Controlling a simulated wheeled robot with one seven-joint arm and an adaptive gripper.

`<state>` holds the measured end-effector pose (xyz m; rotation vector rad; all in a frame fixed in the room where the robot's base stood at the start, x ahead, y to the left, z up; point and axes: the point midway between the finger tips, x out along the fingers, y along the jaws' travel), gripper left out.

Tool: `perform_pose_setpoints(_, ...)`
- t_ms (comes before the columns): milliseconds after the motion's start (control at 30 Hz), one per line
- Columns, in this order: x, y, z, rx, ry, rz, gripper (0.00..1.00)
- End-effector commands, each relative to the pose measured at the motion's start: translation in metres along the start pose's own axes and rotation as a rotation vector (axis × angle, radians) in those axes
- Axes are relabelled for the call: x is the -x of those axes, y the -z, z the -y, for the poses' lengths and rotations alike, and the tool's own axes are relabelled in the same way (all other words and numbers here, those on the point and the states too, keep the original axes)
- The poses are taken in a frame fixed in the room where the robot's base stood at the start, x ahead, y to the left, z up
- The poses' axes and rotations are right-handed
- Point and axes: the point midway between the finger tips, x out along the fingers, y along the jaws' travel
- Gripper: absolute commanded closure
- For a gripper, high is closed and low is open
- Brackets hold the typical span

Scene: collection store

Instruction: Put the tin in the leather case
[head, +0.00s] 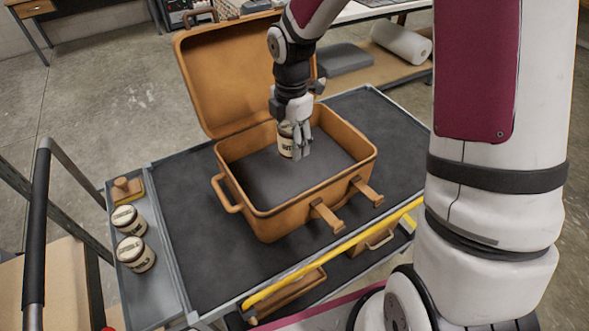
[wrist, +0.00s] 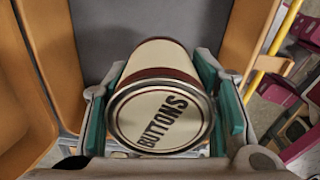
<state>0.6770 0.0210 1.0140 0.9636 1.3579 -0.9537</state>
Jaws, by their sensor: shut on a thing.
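The leather case (head: 241,192) is tan and stands open on the dark top of a cart, its lid tilted back. My gripper (head: 296,150) points down inside the case opening, shut on a cream and brown tin (head: 285,143). In the wrist view the tin (wrist: 160,112) lies between the two fingers, its lid marked "BUTTONS" toward the camera. The grey case floor shows beyond it. I cannot tell whether the tin touches the floor. The rest of the case interior looks empty.
Two similar tins (head: 135,254) stand on the cart's left side tray, with a small wooden-topped block (head: 127,188) behind them. The dark cart top (head: 200,260) is clear around the case. A yellow rail (head: 330,262) runs along the cart's front edge.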

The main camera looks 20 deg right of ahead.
Motion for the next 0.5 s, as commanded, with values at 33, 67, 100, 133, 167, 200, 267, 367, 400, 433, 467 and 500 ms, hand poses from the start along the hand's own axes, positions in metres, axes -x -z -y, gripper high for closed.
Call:
perform_pose_setpoints(33,-0.001,0.0,0.0,0.063,-0.002,0.003,0.9)
perform_pose_setpoints(67,-0.001,0.001,0.001,0.102,-0.002,0.004,0.9)
perform_pose_setpoints(100,-0.002,0.002,0.003,0.152,-0.001,0.005,0.9)
perform_pose_setpoints(133,-0.002,0.002,0.004,0.186,0.0,0.006,0.9)
perform_pose_setpoints(167,-0.002,0.003,0.004,0.218,0.0,0.006,0.9)
perform_pose_setpoints(200,-0.003,0.004,0.005,0.256,0.0,0.007,0.9)
perform_pose_setpoints(267,-0.003,0.004,0.006,0.303,0.001,0.008,0.9)
perform_pose_setpoints(367,-0.003,0.005,0.008,0.356,0.002,0.009,0.9)
perform_pose_setpoints(400,-0.004,0.006,0.009,0.368,0.002,0.009,0.9)
perform_pose_setpoints(433,-0.007,0.006,0.009,0.375,0.003,0.009,0.9)
perform_pose_setpoints(467,-0.01,0.006,0.009,0.381,0.003,0.008,0.9)
perform_pose_setpoints(500,-0.016,0.006,0.009,0.386,0.005,0.008,0.9)
